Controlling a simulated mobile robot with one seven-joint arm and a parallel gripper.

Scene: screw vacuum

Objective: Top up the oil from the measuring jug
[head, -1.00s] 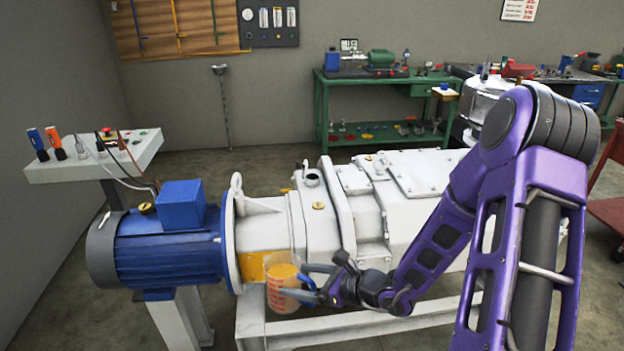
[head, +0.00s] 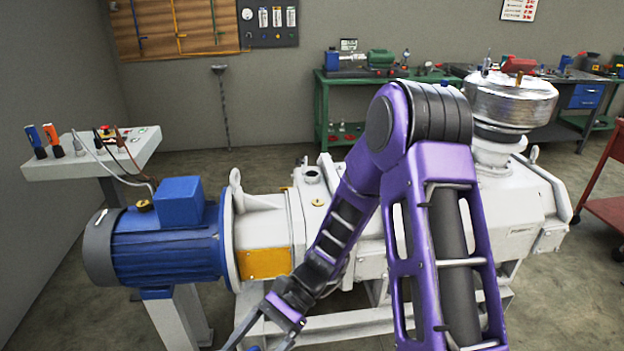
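My gripper (head: 262,340) is at the bottom edge of the head view, low in front of the pump. Its fingers run out of the picture, so their tips and anything between them are hidden. The measuring jug is not visible now. The white screw vacuum pump (head: 262,203) lies across the middle, joined to a blue motor (head: 168,247) at left. A dark round port (head: 312,176) stands on top of the pump housing, with a brass plug (head: 318,202) just in front of it. An orange panel (head: 265,263) is on the pump's near side.
A silver drum-shaped unit (head: 510,100) sits on the pump's right end. A green bench (head: 325,105) stands at the back wall and a red cart (head: 606,212) at right. My arm covers part of the pump.

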